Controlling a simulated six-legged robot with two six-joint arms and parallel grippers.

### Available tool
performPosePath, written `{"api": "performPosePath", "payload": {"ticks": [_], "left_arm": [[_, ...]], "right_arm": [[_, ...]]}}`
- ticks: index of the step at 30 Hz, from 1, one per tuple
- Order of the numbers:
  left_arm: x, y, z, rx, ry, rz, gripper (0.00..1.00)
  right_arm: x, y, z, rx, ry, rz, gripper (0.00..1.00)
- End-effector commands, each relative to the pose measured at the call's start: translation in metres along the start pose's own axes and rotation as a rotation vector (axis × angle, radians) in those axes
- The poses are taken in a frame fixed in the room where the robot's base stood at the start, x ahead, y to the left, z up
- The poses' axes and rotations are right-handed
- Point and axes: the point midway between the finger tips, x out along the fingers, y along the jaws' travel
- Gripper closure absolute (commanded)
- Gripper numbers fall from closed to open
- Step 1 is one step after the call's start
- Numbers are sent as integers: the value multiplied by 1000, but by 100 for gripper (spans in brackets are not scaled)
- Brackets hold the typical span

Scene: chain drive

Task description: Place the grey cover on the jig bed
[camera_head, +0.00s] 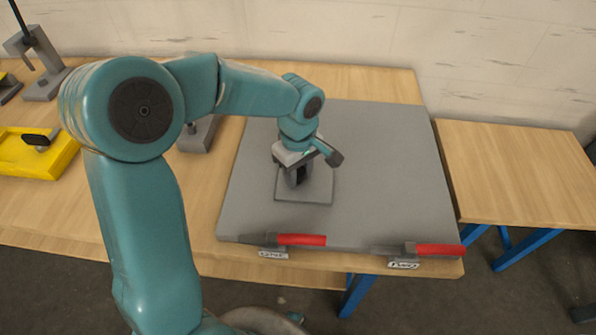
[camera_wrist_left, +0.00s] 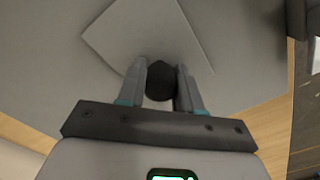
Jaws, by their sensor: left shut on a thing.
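The grey cover (camera_head: 305,191) is a thin square plate over the left-middle of the large grey jig bed (camera_head: 390,165). My left gripper (camera_head: 297,180) is above the cover, pointing down, shut on its dark knob. In the left wrist view, the two fingers (camera_wrist_left: 161,88) stand on either side of the round black knob (camera_wrist_left: 160,78), with the cover (camera_wrist_left: 140,35) beneath, turned at an angle to the picture. I cannot tell whether the cover touches the bed or hangs just above it. My right gripper is not in view.
Two red-handled clamps (camera_head: 302,240) (camera_head: 440,250) with labels sit along the bed's front edge. A yellow tray (camera_head: 25,155) and a grey fixture (camera_head: 42,85) are at the left. A grey block (camera_head: 197,135) stands left of the bed. The bed's right side is clear.

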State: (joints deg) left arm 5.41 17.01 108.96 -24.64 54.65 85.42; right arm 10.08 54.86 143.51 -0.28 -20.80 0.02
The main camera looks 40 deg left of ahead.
Motion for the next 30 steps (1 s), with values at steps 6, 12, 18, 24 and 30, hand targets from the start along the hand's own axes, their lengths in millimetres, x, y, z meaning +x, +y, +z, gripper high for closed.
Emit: {"api": "performPosePath", "payload": {"ticks": [6,12,18,24,30], "left_arm": [[2,0,0,0,0,1,100],[2,0,0,0,0,0,40],[2,0,0,0,0,0,40],[-17,1,0,0,1,4,40],[-65,1,0,0,1,6,40]], "right_arm": [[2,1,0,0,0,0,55],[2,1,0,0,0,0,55],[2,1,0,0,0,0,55],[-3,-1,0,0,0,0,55],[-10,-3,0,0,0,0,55]]}}
